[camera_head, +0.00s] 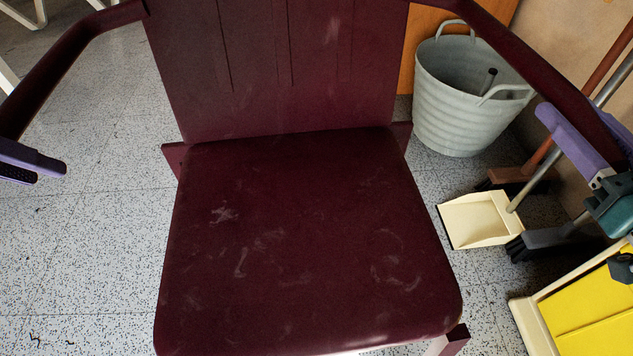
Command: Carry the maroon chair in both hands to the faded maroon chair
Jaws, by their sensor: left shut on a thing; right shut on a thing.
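The maroon chair (310,235) fills the middle of the view, its worn seat facing up and its slatted back (290,70) at the far side. Its two armrests reach toward me on either side. My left gripper (32,162), with purple fingers, is at the left edge, shut on the near end of the left armrest (60,60). My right gripper (592,140) is at the right, shut on the near end of the right armrest (530,70). The chair's feet are hidden, so I cannot tell if it touches the floor. I see no faded maroon chair.
A grey bucket (455,100) stands behind the right armrest. A cream dustpan (478,219) and brushes lie beside the chair at right. A yellow-and-cream object (590,310) is at the lower right.

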